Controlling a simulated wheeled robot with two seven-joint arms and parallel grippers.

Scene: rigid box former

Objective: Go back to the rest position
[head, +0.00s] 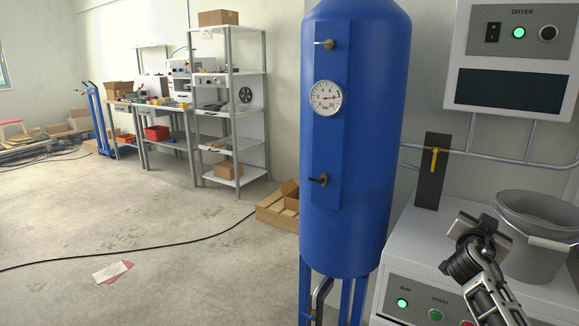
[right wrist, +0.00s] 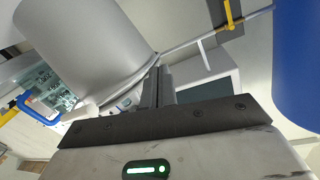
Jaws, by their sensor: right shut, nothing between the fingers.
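My right gripper (head: 478,225) is raised over the white cabinet with the buttons, at the lower right of the head view, just left of the grey bucket. In the right wrist view its two fingers (right wrist: 157,88) are together, with nothing between them. My left gripper is in neither view.
The blue tank (head: 350,180) with a gauge (head: 326,98) stands left of the cabinet (head: 410,260). The grey bucket (head: 540,245) is close on the right. A yellow valve handle (head: 434,160) and the dryer box (head: 515,55) are behind. Open floor (head: 190,265) lies left.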

